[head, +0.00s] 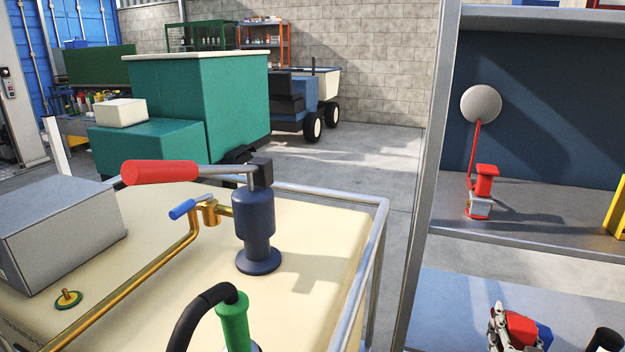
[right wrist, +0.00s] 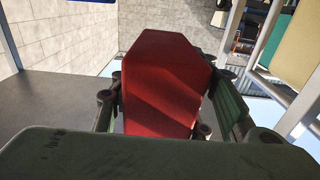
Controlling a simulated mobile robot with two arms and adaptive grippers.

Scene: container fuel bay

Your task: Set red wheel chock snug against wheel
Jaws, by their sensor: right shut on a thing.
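The red wheel chock (right wrist: 165,85) fills the middle of the right wrist view, a block with sloped upper corners. My right gripper (right wrist: 162,112) is shut on it, with a finger on each side. In the head view the gripper (head: 512,334) is low at the right, over the lower shelf area, with part of the red chock (head: 521,324) showing. The bottom of the chock is hidden. Two dark wheels with pale hubs, a nearer wheel (head: 312,127) and a farther wheel (head: 331,115), show on a blue vehicle far back. The chock is well apart from them. My left gripper is out of view.
A cream-topped tank (head: 310,235) with a hand pump (head: 254,215) and rail stands in front. A metal shelf unit (head: 540,232) with a red fixture (head: 482,190) is at the right. A teal cabinet (head: 225,100) stands behind. Floor (head: 375,150) is clear near the vehicle.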

